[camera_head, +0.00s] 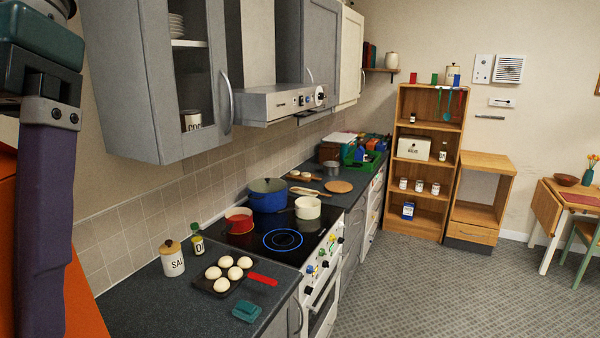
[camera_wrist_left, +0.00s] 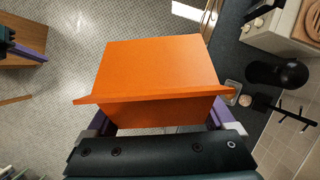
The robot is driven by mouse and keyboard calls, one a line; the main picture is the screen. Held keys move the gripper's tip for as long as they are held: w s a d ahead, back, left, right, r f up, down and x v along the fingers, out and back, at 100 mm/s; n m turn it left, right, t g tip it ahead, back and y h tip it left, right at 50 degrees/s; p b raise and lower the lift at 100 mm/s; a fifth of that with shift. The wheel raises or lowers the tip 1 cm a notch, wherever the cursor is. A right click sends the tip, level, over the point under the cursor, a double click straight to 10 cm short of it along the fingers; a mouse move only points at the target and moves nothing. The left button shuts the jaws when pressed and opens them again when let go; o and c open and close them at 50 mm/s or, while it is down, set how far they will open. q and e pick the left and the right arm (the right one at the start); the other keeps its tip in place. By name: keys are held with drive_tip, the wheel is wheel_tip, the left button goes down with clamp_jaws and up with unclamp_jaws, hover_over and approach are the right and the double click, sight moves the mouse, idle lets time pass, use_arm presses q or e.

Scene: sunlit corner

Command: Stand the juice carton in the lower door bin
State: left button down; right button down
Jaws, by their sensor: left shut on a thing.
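The juice carton is a large orange box (camera_wrist_left: 160,65) with a raised ridge across it. In the left wrist view it sits between the two purple fingers of my left gripper (camera_wrist_left: 158,116), which is shut on it. In the head view the carton (camera_head: 82,300) shows at the lower left edge, partly behind a purple finger. It is held up close to the camera, clear of the counter. A purple finger and dark part, seemingly of my right gripper (camera_wrist_left: 24,50), shows at the left edge of the wrist view; its jaws cannot be made out. No fridge door or door bin is in view.
Pots stand on the hob (camera_head: 278,240). A wall cabinet (camera_head: 125,100) hangs above. The grey floor (camera_head: 440,290) is clear at right.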

sight(4, 180)
use_arm(q)
drive_tip(key=shift+r, duration=0.1)
drive_tip(key=w+r, duration=0.3)
drive_tip(key=shift+r, duration=0.2)
drive_tip(key=shift+s+f, duration=1.5)
drive_tip(key=shift+f, duration=0.3)
